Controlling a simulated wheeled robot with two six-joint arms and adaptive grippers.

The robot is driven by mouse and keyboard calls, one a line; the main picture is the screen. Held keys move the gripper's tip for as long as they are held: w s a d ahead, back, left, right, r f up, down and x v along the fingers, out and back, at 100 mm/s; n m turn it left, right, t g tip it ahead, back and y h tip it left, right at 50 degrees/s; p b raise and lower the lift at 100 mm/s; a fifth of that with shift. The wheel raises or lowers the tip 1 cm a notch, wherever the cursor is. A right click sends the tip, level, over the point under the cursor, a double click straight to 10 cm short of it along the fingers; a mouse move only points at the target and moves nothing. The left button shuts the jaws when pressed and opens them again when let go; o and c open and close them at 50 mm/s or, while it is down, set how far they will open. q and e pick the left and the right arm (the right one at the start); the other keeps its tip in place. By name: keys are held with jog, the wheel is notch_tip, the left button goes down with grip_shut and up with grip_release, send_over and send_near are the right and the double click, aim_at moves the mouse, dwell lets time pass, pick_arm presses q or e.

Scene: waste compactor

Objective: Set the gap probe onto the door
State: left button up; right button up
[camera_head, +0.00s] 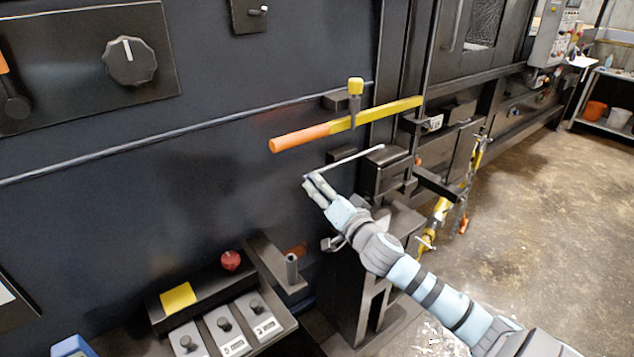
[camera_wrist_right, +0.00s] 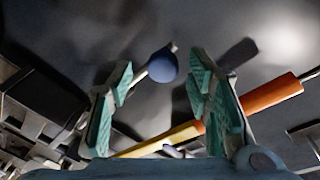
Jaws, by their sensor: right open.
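My right gripper (camera_head: 314,186) is open in front of the dark machine front (camera_head: 220,170). A thin pale rod (camera_head: 350,159) slants from the fingertips up to a dark block on the right. In the right wrist view a rod with a blue ball end (camera_wrist_right: 163,65) shows between the open fingers (camera_wrist_right: 160,88); I cannot tell whether it touches them. I cannot tell for certain which thing is the gap probe, or which panel is the door. A yellow bar with an orange grip (camera_head: 345,125) is above my gripper and also shows in the wrist view (camera_wrist_right: 270,95). My left gripper is not in view.
A control ledge (camera_head: 215,305) with several black knobs, a yellow pad (camera_head: 178,298) and a red knob (camera_head: 230,261) is below left. A black post (camera_head: 291,268) stands beside it. A large black dial (camera_head: 131,61) is upper left. Open floor (camera_head: 540,230) lies right.

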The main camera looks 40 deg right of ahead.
aim_at(317, 187)
jog(key=w, duration=0.3)
jog(key=shift+w+d+r, duration=0.1)
jog(key=shift+d+r, duration=0.05)
jog(key=shift+d, duration=0.1)
grip_shut()
